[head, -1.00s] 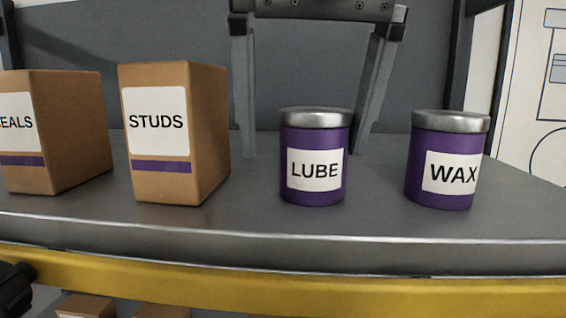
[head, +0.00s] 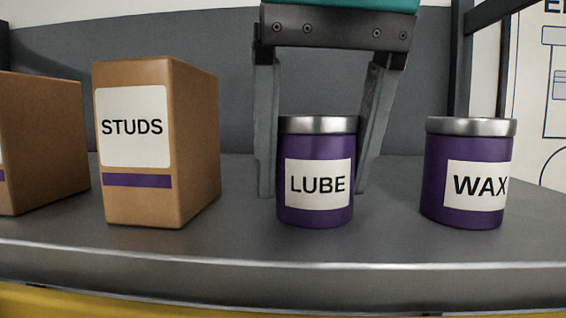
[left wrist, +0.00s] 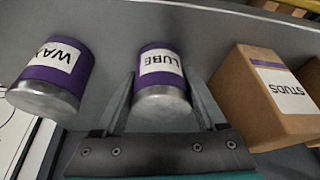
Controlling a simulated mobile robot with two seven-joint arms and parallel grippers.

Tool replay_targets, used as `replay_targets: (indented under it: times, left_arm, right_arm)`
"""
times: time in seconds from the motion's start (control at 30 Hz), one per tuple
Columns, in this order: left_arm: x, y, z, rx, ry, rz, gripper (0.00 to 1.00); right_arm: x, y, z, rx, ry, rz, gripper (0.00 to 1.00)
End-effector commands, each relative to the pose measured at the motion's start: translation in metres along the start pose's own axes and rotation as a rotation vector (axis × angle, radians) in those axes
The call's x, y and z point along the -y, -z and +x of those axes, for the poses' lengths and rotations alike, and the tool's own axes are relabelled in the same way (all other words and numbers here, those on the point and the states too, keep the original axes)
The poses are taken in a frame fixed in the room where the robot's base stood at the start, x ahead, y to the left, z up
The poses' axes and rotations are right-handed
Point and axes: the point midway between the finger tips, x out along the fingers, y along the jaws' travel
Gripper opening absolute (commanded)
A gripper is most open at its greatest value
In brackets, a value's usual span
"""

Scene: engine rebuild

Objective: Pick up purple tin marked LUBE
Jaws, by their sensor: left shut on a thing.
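The purple tin marked LUBE (head: 316,218) stands upright on the grey shelf (head: 240,212), with a silver lid and a white label. It also shows in the left wrist view (left wrist: 158,82). My left gripper (head: 317,195) comes down from above and behind the tin. In the left wrist view, the left gripper (left wrist: 160,74) has one finger on each side of the tin, and it is shut on it. The tin hides part of the fingers in the head view. My right gripper is not in view.
A purple tin marked WAX (head: 465,215) stands to the right. A brown box marked STUDS (head: 140,210) stands to the left, with another brown box (head: 45,145) at the left edge. A grey wall (head: 130,60) is behind. The shelf's front edge (head: 300,270) is clear.

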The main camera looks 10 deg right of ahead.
Motion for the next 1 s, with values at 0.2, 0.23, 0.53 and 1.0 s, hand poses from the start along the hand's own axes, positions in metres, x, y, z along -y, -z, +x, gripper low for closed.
replay_targets:
  times: [0.2,0.23,0.53,1.0]
  left_arm:
    - [-0.0001,0.0000,0.0003,0.001,-0.001,0.000,0.39]
    - [-0.0001,0.0000,0.0003,0.001,-0.001,0.000,0.36]
    - [-0.0002,0.0000,0.0004,0.001,0.000,0.000,0.02]
    - [0.0005,0.0071,-0.0053,0.001,-0.002,0.001,0.00]
  right_arm:
    - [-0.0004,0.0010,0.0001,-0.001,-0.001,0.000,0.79]
    - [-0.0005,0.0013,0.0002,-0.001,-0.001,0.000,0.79]
    - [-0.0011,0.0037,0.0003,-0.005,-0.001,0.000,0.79]
    - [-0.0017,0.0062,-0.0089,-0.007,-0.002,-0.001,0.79]
